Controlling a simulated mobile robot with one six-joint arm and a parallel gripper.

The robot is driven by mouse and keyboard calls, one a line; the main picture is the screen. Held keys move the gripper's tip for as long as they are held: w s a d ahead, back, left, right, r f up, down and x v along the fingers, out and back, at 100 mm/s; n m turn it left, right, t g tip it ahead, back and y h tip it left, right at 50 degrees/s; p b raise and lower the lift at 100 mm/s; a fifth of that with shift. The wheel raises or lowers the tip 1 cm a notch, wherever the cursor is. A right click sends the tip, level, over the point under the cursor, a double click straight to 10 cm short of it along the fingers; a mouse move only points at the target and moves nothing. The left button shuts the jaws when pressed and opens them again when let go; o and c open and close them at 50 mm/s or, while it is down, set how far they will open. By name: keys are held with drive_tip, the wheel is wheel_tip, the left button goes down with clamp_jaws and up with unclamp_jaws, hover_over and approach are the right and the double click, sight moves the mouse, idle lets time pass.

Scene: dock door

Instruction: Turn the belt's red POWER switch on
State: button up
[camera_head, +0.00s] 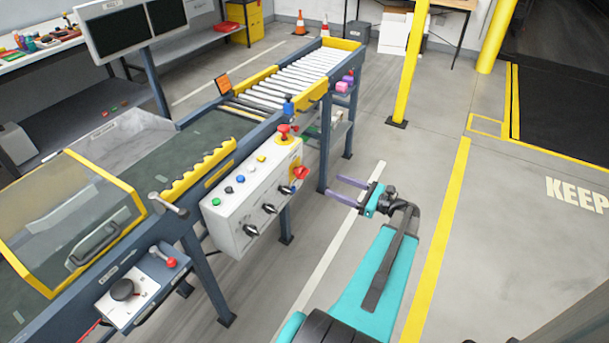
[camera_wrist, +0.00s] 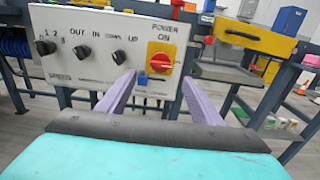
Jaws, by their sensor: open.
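The red POWER switch (camera_wrist: 161,62) sits on a yellow plate at the right end of the grey control box (camera_wrist: 100,20). The words POWER and ON are printed above it, and its handle looks roughly level. A small blue item (camera_wrist: 143,79), perhaps a lock or tag, is at the plate's lower left. In the head view the red switch (camera_head: 300,173) is on the box's right end. My gripper (camera_wrist: 158,77) is open and empty, its two purple fingers pointing at the switch from either side in the wrist view. In the head view my gripper (camera_head: 333,185) is apart from the box.
The box also carries black knobs (camera_head: 250,230), coloured buttons (camera_head: 240,179) and a red mushroom button (camera_head: 284,130) on top. A lever (camera_head: 168,205) stands out left of the box. A roller conveyor (camera_head: 300,72) runs behind. The floor on the right is clear.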

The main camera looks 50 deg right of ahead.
sight(307, 174)
drive_tip(key=shift+p+x, duration=0.65)
drive_tip(key=shift+x, duration=6.2)
drive_tip(key=shift+d, duration=0.1)
